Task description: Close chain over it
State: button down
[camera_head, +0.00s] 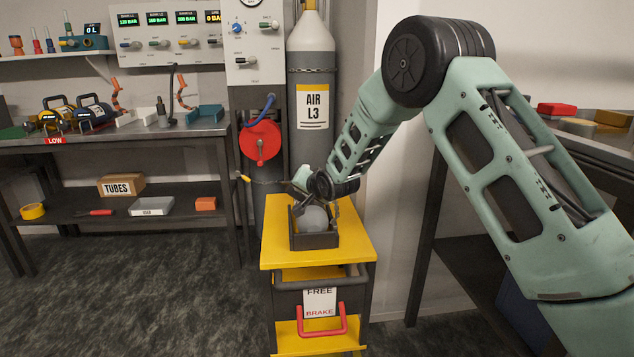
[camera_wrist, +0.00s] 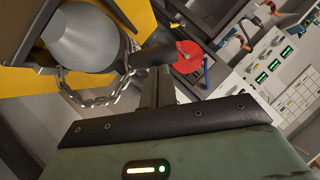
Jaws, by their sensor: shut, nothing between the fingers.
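A grey rounded cylinder (camera_head: 312,219) lies in a dark open cradle (camera_head: 314,242) on top of a yellow cart (camera_head: 350,252). In the wrist view the cylinder (camera_wrist: 85,38) shows close up at the upper left. A metal chain (camera_wrist: 100,98) hangs in a loop around its near end, and one end of it runs up beside my gripper's dark finger. My gripper (camera_head: 318,200) is shut and empty, just above and behind the cylinder. In the wrist view the fingers (camera_wrist: 150,55) are close to the chain; whether they touch it is unclear. The chain's fastening point is hidden.
A tall gas cylinder (camera_head: 312,150) labelled AIR L3 stands behind the cart. A red hose reel (camera_head: 261,143) hangs left of it. A bench (camera_head: 110,137) with tools is at left. My arm covers the right side. Open floor lies left of the cart.

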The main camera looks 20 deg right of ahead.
jog(key=w+a+f+n+g+h, duration=0.1)
jog(key=a+f+n+h, duration=0.1)
jog(key=a+f, duration=0.4)
jog(key=shift+w+a+f+n+h+p, duration=0.2)
jog(key=shift+w+f+n+h+p, duration=0.15)
jog(key=shift+f, duration=1.05)
jog(key=shift+f, duration=0.1)
jog(key=s+a+r+p, duration=0.2)
jog(key=s+r+p, duration=0.1)
jog(key=s+r, duration=0.5)
jog(key=shift+s+a+r+p, duration=0.2)
jog(key=shift+s+r+p, duration=0.15)
jog(key=shift+r, duration=0.6)
